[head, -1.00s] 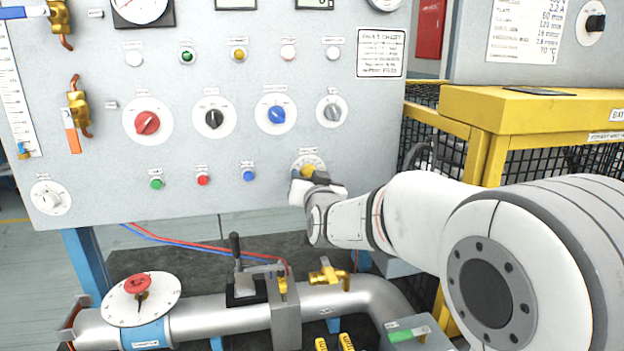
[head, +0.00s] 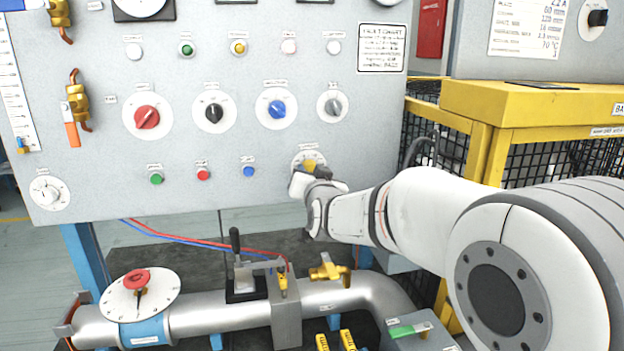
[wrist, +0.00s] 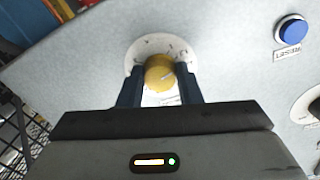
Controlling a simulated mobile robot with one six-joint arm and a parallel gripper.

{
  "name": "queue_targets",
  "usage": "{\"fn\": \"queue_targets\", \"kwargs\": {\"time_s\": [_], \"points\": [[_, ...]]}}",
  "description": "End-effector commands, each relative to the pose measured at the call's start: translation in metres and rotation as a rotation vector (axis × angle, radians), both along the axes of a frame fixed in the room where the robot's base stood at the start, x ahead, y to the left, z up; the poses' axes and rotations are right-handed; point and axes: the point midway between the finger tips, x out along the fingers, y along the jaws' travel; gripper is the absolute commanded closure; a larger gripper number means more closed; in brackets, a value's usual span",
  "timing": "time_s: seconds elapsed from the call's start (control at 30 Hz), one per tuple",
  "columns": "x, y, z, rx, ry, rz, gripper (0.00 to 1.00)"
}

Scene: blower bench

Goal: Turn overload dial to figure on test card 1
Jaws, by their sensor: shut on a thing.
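A yellow knob (head: 310,165) sits on a round white scale plate at the lower right of the grey panel. In the wrist view my gripper (wrist: 160,78) has its dark fingers on either side of this yellow knob (wrist: 160,73), shut on it. The knob's pale pointer line points to the upper right in that view. The scale's figures and the dial's label are too small to read. A white printed card (head: 527,28) on the right-hand cabinet lists values, with its top cut off; I cannot tell its number. In the head view my gripper (head: 302,180) partly hides the scale.
Red (head: 147,118), black (head: 214,114), blue (head: 277,108) and grey (head: 333,105) knobs stand in a row above. A blue button (head: 248,171) is left of my gripper. Below are a metal pipe (head: 215,322) and a yellow valve handle (head: 328,270). A yellow frame (head: 540,105) stands right.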

Motion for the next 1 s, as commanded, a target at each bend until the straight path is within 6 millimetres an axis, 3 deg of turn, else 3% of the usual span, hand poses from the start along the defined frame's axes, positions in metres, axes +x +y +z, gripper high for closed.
{"fn": "queue_targets", "kwargs": {"time_s": [1.0], "points": [[-0.0001, 0.0003, -0.0006, 0.880, 0.251, -0.001, 0.91]]}}
